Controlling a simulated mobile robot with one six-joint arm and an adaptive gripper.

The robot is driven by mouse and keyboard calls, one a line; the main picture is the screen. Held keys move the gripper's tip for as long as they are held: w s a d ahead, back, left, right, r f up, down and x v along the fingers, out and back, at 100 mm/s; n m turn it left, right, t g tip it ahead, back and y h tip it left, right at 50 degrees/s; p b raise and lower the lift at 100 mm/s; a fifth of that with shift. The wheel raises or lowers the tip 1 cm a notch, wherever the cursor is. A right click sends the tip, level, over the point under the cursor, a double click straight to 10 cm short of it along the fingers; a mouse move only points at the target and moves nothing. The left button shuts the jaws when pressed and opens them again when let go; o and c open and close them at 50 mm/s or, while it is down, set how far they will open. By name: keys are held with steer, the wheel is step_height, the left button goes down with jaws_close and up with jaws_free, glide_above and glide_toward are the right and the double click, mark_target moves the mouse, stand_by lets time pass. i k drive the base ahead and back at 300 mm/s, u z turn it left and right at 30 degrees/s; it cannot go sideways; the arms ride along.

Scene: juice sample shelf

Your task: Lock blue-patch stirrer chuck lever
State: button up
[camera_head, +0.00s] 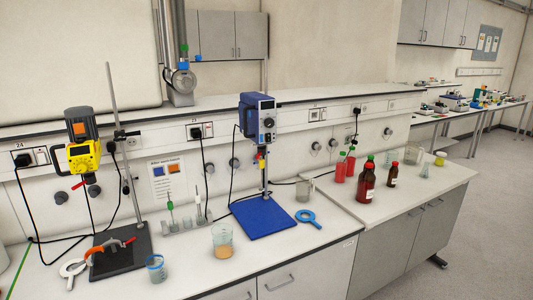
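A blue overhead stirrer (258,117) with a dial on its front hangs on a metal rod above a flat blue base (263,216). Below its head is a small chuck area (261,157) with yellow and red parts. The lever's position there is too small to tell. A second stirrer (83,150) at the left has a yellow body and an orange patch on its dark top. A notice (166,177) between them carries an orange and a blue square. My gripper is not in view.
An orange-red tool (110,246) lies at the left. Brown bottles (367,183) stand on the right bench. The floor (480,220) at right is clear.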

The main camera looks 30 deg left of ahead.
mark_target(262, 151)
steer(key=k, duration=1.55)
steer(key=u, duration=1.05)
steer(key=i, duration=1)
steer(key=z, duration=0.05)
